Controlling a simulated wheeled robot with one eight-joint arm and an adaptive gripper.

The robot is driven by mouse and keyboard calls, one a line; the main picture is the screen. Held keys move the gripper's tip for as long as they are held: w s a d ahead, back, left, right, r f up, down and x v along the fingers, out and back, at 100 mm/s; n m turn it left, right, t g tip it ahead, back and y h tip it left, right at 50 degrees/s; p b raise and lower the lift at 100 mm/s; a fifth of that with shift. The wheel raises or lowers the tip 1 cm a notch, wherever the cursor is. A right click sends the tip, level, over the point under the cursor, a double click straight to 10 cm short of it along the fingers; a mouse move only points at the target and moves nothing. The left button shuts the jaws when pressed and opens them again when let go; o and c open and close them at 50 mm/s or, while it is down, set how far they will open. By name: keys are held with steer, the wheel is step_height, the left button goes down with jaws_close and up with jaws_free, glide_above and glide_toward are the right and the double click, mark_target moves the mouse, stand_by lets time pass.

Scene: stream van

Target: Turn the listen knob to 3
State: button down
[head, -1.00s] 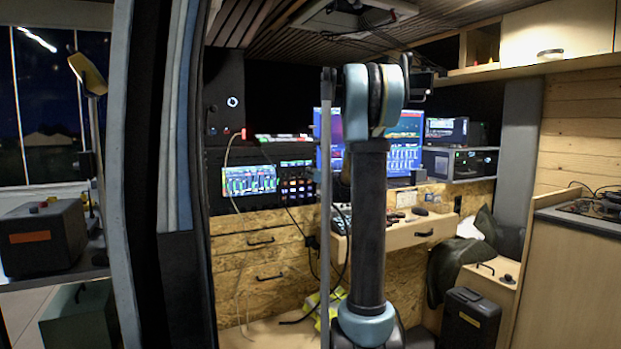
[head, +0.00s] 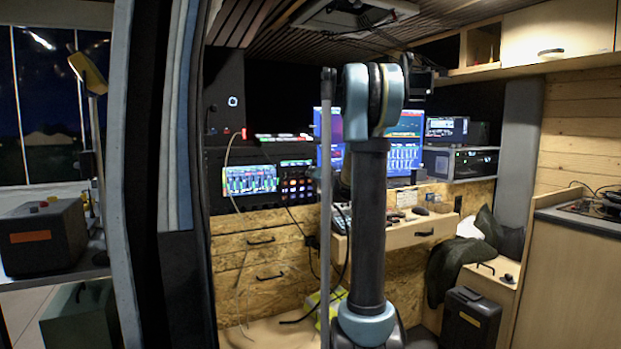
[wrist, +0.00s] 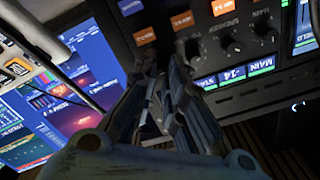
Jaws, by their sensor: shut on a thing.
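In the wrist view, my gripper (wrist: 163,66) reaches to the lower part of a dark control panel (wrist: 212,68). Its fingers are shut at the left end of a row of black knobs, on what appears to be the listen knob. That knob and its label are hidden by the fingers, so its setting cannot be read. To the right are a speaker knob (wrist: 228,43) and a main knob (wrist: 265,28), both apart from the fingers. In the head view my gripper is hidden behind my arm.
A bright screen (wrist: 75,95) lies to the left of the gripper.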

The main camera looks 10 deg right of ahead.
steer(key=m, duration=1.3)
steer(key=shift+s+d+f, duration=0.15)
steer(key=shift+m, duration=0.3)
steer(key=c, duration=1.9)
jaws_free()
